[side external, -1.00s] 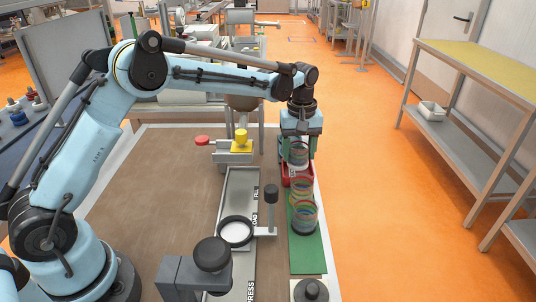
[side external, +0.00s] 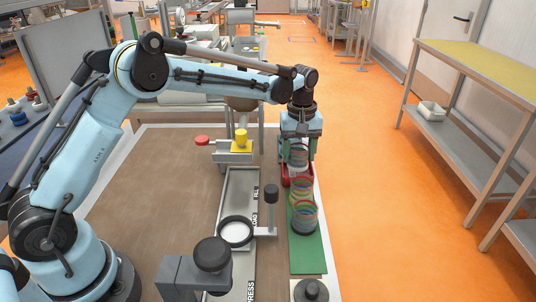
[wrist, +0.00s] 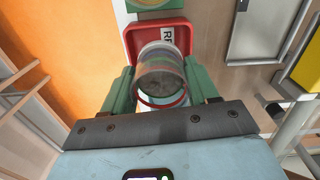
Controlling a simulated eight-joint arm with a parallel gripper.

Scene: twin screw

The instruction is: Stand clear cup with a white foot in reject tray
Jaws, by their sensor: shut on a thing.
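My gripper (wrist: 160,92), with green fingers, is shut on a clear cup (wrist: 161,72) that has coloured bands; the cup also shows in the side view (side external: 298,153). Its foot colour is not clear to me. The red reject tray (wrist: 131,37) lies beyond the cup in the wrist view, with a partly hidden label. In the side view the tray (side external: 285,181) is partly hidden behind clear cups and my gripper. The held cup is over or close to the tray; I cannot tell whether it touches.
Clear cups with coloured rings (side external: 304,214) stand on a green mat (side external: 308,257) in front of the tray. A grey track (side external: 241,188) with a black ring and a post lies to the left. Brown table surface (side external: 170,190) is bare further left.

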